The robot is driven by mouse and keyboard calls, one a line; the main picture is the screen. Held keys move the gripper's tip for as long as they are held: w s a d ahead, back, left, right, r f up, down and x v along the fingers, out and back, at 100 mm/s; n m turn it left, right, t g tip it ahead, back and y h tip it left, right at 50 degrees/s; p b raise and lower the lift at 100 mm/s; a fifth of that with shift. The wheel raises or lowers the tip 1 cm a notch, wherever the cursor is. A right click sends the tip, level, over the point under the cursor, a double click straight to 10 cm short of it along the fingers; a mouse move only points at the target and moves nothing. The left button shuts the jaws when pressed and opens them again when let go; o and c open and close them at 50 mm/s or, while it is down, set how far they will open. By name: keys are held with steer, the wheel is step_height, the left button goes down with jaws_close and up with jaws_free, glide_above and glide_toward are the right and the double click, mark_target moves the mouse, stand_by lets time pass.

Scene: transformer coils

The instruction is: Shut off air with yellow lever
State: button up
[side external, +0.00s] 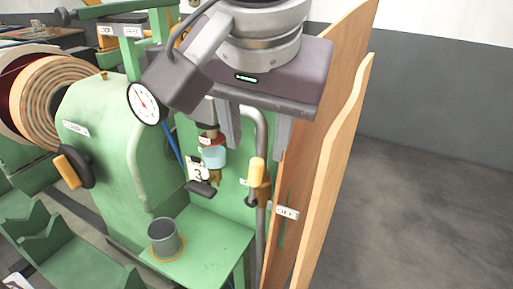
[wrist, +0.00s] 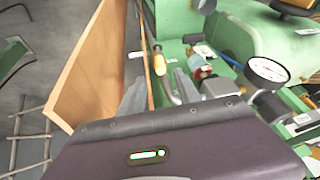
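The yellow lever (side external: 257,171) stands upright on a brass-coloured valve beside a grey pipe, at the right end of the green machine. It also shows in the wrist view (wrist: 159,63), beside the wooden board. My gripper (side external: 256,143) is open and empty, pointing down. In the side view its two fingers appear above and to either side of the lever's top. I see no clear contact, and the depth gap is hard to judge. A small "OFF" label (side external: 287,213) is to the lower right of the lever.
Tall wooden boards (side external: 338,160) stand close on the right. A pressure gauge (side external: 145,103), an air filter bowl (side external: 213,156) and a black knob (side external: 203,188) are to the left. A grey cup (side external: 164,239) stands on the green ledge. A yellow-handled crank (side external: 68,171) is farther left.

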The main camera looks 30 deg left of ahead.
mark_target(261, 160)
steer(key=shift+c, duration=1.3)
steer(key=a+n, duration=0.1)
steer(key=n, duration=0.1)
steer(key=a+r+n+g, duration=0.1)
steer(key=n, duration=0.1)
steer(key=a+n, duration=0.1)
steer(key=n, duration=0.1)
steer(key=shift+w+a+r+g+h, duration=0.15)
steer(key=shift+w+a+g+h, duration=0.15)
steer(key=shift+w+a, duration=0.05)
jaws_close()
steer(key=a+r+n+g+h, duration=0.2)
steer(key=a+r+n+h, duration=0.3)
steer(key=n, duration=0.7)
steer(key=w+d+f+y, duration=0.1)
steer(key=d+f, duration=0.3)
steer(key=f, duration=0.7)
steer(key=shift+w+d+f+y, duration=0.15)
steer(key=shift+w+f+y, duration=0.25)
steer(key=shift+y, duration=0.2)
steer(key=shift+d, duration=1.85)
